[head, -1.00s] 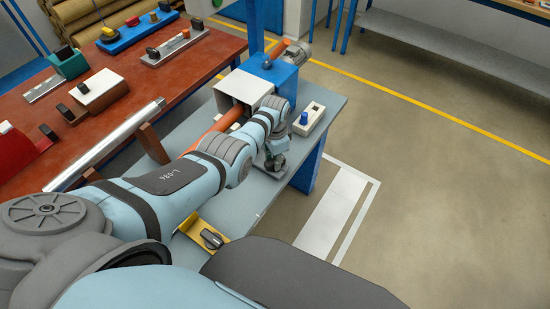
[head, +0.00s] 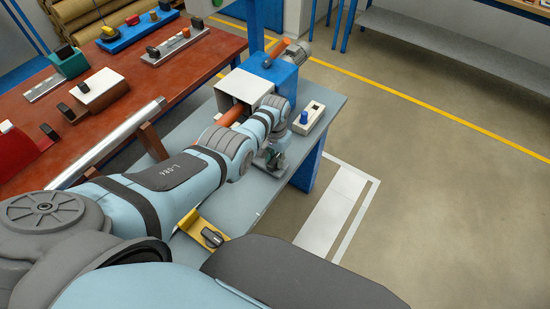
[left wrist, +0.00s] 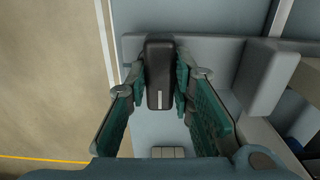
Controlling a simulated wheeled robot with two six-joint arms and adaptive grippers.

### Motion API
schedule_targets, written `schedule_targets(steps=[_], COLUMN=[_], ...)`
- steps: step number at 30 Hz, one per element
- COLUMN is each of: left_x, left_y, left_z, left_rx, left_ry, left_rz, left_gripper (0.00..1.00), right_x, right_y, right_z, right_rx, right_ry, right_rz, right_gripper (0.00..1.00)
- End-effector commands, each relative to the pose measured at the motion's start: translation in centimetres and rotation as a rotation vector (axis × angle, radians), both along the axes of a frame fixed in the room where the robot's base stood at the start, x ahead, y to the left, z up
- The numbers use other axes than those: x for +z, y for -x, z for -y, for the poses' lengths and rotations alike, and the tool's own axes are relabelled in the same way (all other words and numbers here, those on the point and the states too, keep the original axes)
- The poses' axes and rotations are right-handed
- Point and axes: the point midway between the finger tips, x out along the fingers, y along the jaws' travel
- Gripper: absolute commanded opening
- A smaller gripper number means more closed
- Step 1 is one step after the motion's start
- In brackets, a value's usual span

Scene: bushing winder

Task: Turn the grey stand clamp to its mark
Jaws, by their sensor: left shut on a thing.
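The grey stand clamp shows in the left wrist view as a grey bar (left wrist: 210,48) with a black knob (left wrist: 158,70). The knob has a short white line at its lower end, pointing down in the picture. My left gripper (left wrist: 160,82) is shut on the knob, with a teal finger pad on each side. A small pale grey block (left wrist: 168,152) lies below the knob; I cannot tell whether it is the mark. In the head view my left gripper (head: 269,162) is low over the grey-blue bench, and its wrist mostly hides the clamp. My right gripper is out of view.
A blue machine housing (head: 275,75) stands behind my left wrist. A white box with a blue knob (head: 307,117) is just right of it. A yellow plate with a black knob (head: 203,232) sits at the bench's near end. Open floor lies to the right.

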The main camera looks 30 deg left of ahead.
Motion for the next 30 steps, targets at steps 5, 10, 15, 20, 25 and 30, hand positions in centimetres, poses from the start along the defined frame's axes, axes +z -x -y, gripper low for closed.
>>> schedule_targets(steps=[5,10,15,20,25,30], left_x=[0.0,0.0,0.0,0.0,0.7,3.3], left_y=[0.0,0.0,0.0,0.0,-0.2,-0.1], left_z=[0.0,0.0,0.0,0.0,0.0,0.0], left_rx=[0.003,0.002,0.001,0.001,0.001,0.0], left_ry=[0.0,0.0,0.0,0.0,0.0,0.0], left_rz=[-0.001,-0.001,-0.001,0.0,0.003,0.006], left_gripper=[0.0,0.29,0.42,0.42,0.42,0.42], right_x=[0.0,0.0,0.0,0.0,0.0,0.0], right_y=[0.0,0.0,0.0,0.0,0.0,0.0], right_z=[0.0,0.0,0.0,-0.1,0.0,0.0], right_rx=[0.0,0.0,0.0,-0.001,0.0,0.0], right_ry=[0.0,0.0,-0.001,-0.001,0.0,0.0], right_rz=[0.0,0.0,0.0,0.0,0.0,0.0], right_gripper=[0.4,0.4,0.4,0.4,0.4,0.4])
